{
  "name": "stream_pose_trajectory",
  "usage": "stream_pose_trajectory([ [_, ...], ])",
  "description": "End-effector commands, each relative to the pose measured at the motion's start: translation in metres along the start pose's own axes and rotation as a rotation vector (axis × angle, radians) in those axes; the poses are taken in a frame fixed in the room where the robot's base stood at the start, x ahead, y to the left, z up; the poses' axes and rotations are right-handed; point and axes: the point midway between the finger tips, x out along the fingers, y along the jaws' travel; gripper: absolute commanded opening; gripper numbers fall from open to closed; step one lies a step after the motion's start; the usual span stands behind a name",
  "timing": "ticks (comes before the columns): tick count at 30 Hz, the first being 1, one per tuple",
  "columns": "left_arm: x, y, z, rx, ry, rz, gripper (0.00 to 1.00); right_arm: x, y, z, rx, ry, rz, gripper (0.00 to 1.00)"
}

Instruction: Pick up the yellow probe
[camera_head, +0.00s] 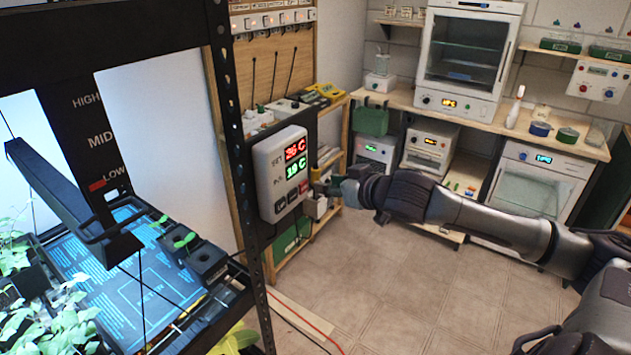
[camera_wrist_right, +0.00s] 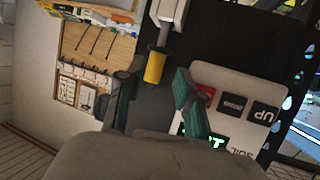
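The yellow probe (camera_wrist_right: 155,67) shows in the right wrist view as a short yellow cylinder below a pale grey shaft. In the head view I cannot make it out clearly beside the controller. My right gripper (camera_wrist_right: 158,82) has its two green-padded fingers apart, with the yellow end in the gap between their tips in that picture. I see space between the probe and the right-hand finger; contact with the left-hand one is unclear. In the head view the right gripper (camera_head: 326,187) is at the right side of the white controller box. My left gripper is not in view.
Seedling pots (camera_head: 207,262) stand on the rack shelf at the left. A wooden bench (camera_head: 480,120) with ovens is behind. The tiled floor is mostly clear.

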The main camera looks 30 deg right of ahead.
Motion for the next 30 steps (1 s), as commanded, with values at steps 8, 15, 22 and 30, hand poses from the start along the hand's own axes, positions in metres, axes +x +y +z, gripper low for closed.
stream_pose_trajectory([
  [8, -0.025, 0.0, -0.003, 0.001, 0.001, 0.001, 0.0, 0.029, 0.003, -0.011, 0.006, 0.001, 0.0, 0.36],
  [15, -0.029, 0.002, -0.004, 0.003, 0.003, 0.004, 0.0, 0.052, 0.003, -0.005, 0.0, -0.001, 0.001, 0.36],
  [22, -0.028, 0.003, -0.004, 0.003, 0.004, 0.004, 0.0, 0.052, 0.003, -0.004, -0.001, -0.001, 0.001, 0.31],
  [30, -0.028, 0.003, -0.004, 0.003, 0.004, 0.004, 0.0, 0.052, 0.003, -0.004, 0.0, -0.001, 0.001, 0.0],
])
